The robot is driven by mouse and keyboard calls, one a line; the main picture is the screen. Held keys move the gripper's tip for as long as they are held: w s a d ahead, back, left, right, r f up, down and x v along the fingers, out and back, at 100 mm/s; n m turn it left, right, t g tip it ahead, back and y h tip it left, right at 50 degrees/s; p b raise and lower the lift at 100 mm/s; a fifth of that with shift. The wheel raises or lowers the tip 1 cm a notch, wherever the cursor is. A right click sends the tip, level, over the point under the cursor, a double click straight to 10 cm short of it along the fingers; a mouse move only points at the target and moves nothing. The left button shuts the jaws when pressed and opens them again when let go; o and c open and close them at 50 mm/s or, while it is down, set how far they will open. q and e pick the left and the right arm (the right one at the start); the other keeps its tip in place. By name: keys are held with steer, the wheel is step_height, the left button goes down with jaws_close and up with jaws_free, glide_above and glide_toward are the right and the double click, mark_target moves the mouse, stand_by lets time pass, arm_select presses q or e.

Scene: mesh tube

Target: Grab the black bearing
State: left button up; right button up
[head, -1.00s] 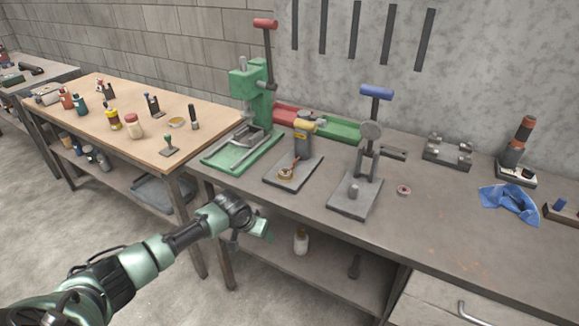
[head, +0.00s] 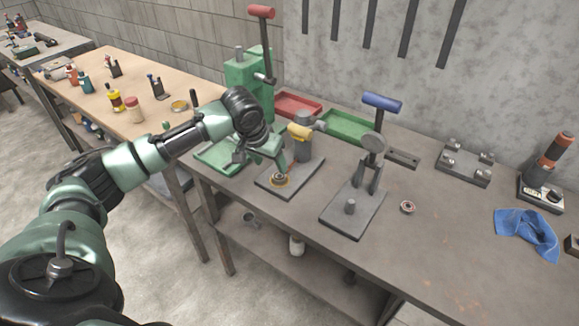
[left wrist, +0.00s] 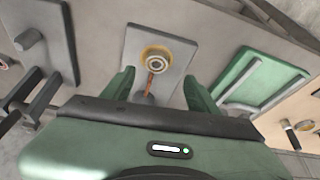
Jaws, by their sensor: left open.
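A dark bearing (head: 280,178) with a brass-yellow ring around it sits on the grey base plate (head: 262,186) of the yellow-handled press. In the left wrist view the bearing (left wrist: 156,62) shows beyond and between the fingertips, with an orange-brown strip running from it toward me. My left gripper (head: 272,160) is open and empty, just above and beside the bearing; its two green fingers (left wrist: 160,84) stand apart. I cannot tell whether a finger touches anything. A second small ring-shaped bearing (head: 407,207) with a reddish centre lies on the bench to the right. My right gripper is not in view.
The yellow-handled press (head: 302,140) stands right behind the bearing. A blue-handled press (head: 372,160) is to its right and a green press (head: 245,90) to its left. Red and green trays (head: 350,126) lie behind. A blue cloth (head: 527,235) lies at the right.

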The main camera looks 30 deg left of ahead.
mark_target(278, 178)
arm_select(q)
steer(key=shift+w, duration=0.3)
steer(key=shift+w+f, duration=0.15)
steer(key=shift+f, duration=0.25)
step_height(278, 178, down, 2)
steer(key=shift+w+d+f+p, duration=0.1)
steer(key=shift+w+d+p, duration=0.05)
steer(key=shift+p, duration=0.45)
steer(key=x, duration=0.3)
steer(key=shift+w+d+p, duration=0.1)
steer(key=shift+d+p, duration=0.05)
steer(key=shift+p, duration=0.2)
steer(key=shift+w+f, duration=0.3)
steer(key=shift+f, duration=0.2)
steer(key=c, duration=1.3)
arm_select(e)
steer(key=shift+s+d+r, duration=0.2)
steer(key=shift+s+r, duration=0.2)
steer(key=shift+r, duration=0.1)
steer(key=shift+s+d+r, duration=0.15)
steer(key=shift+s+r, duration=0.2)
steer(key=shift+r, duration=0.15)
